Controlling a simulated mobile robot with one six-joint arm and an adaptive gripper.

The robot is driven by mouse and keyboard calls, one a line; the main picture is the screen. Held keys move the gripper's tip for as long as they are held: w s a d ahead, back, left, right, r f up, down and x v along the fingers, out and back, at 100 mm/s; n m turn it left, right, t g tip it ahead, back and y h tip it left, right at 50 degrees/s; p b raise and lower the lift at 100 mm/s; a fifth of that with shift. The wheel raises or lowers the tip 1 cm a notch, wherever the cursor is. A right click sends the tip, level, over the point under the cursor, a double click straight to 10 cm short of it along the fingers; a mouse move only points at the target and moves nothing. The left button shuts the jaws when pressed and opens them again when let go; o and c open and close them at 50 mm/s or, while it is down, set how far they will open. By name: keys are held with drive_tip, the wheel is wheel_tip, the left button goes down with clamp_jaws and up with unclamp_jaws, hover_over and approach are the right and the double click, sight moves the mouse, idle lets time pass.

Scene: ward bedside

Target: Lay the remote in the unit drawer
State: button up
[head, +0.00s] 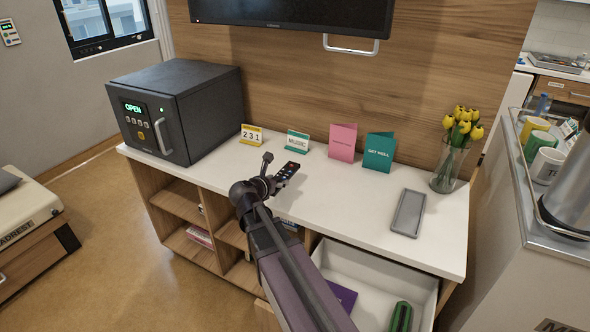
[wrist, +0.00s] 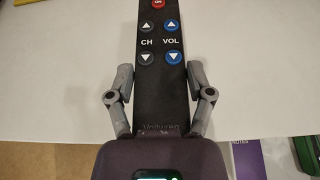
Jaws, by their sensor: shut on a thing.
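The remote (head: 288,170) is black with coloured buttons. In the wrist view the remote (wrist: 158,60) lies lengthwise between the two grey fingers of my gripper (wrist: 158,95), which is shut on it. In the head view my gripper (head: 265,182) is over the white unit top (head: 340,190), near its front edge; whether the remote touches the top I cannot tell. The unit drawer (head: 365,275) is pulled open below the top at the right. A purple item (head: 343,297) and a green item (head: 401,317) lie in it. My arm hides part of its left side.
A black safe (head: 185,105) stands at the left of the unit top. Small cards (head: 343,140), a grey tray (head: 408,212) and a vase of yellow flowers (head: 452,155) stand along the back and right. The top between cards and tray is clear.

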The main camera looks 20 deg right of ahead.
drive_tip(key=b, duration=0.1)
hover_over(281, 165)
drive_tip(key=s+a, duration=0.1)
drive_tip(key=s, duration=0.2)
drive_tip(key=shift+w+f, duration=0.1)
drive_tip(key=shift+f, duration=0.65)
drive_tip(key=shift+f+b, duration=0.1)
drive_tip(key=shift+b, duration=0.25)
drive_tip(key=shift+f+b, duration=1.65)
drive_tip(key=shift+f, duration=0.1)
drive_tip(key=o, duration=1.2)
drive_tip(key=shift+a+r, duration=0.1)
drive_tip(key=shift+r, duration=0.15)
drive_tip(key=p+v, duration=0.4)
drive_tip(key=v, duration=0.6)
drive_tip(key=shift+s+a+r, duration=0.15)
drive_tip(key=shift+s+a, duration=0.05)
drive_tip(key=shift+s, duration=0.05)
drive_tip(key=shift+s+a+r+p, duration=0.2)
drive_tip(key=shift+s+a+p, duration=0.15)
drive_tip(key=shift+a, duration=0.1)
